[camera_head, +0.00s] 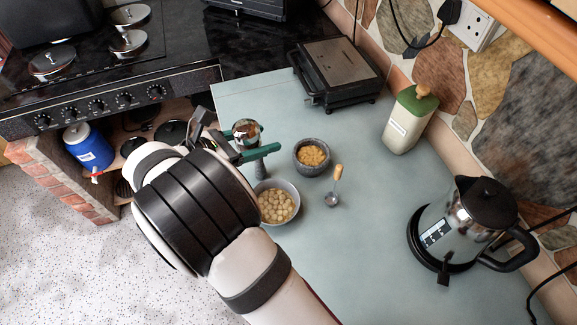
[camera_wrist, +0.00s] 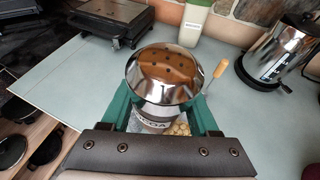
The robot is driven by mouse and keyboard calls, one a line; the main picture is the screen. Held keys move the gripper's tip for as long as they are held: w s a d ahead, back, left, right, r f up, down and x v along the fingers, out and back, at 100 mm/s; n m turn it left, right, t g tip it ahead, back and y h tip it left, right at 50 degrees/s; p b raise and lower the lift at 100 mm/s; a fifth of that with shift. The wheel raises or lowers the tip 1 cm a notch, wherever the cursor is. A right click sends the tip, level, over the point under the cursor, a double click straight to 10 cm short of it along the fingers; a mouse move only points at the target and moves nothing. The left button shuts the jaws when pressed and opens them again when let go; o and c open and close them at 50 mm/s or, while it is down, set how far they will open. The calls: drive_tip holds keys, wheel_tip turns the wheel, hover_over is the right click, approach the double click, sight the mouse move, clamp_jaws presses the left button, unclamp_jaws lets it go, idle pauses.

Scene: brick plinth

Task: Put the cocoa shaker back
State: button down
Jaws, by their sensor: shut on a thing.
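The cocoa shaker (camera_wrist: 162,85) is a shiny metal can with a domed, perforated lid dusted brown and a label partly reading "COA". My gripper (camera_wrist: 162,110) has its green fingers shut on the shaker's sides. In the head view the shaker (camera_head: 246,131) is upright near the left edge of the grey-blue counter (camera_head: 330,240), behind the bowls. My gripper (camera_head: 248,150) also shows there, partly hidden by my arm. I cannot tell whether the shaker's base touches the counter.
A bowl of pale pieces (camera_head: 277,203), a stone bowl of yellow bits (camera_head: 312,155) and a wooden-handled scoop (camera_head: 334,188) stand close by. A black grill (camera_head: 338,72), a green-lidded canister (camera_head: 409,118) and a kettle (camera_head: 468,225) line the wall. The counter's front right is clear.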

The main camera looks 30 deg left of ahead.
drive_tip(key=d+f+m+h, duration=0.1)
drive_tip(key=d+f+h, duration=0.1)
drive_tip(key=d+f, duration=0.55)
drive_tip(key=m+g+h, duration=0.1)
drive_tip(key=m+g, duration=0.1)
hover_over(336, 234)
wheel_tip(336, 234, down, 2)
wheel_tip(336, 234, down, 8)
drive_tip(key=shift+f, duration=0.25)
drive_tip(key=shift+f, duration=0.1)
drive_tip(key=shift+c, duration=0.7)
unclamp_jaws()
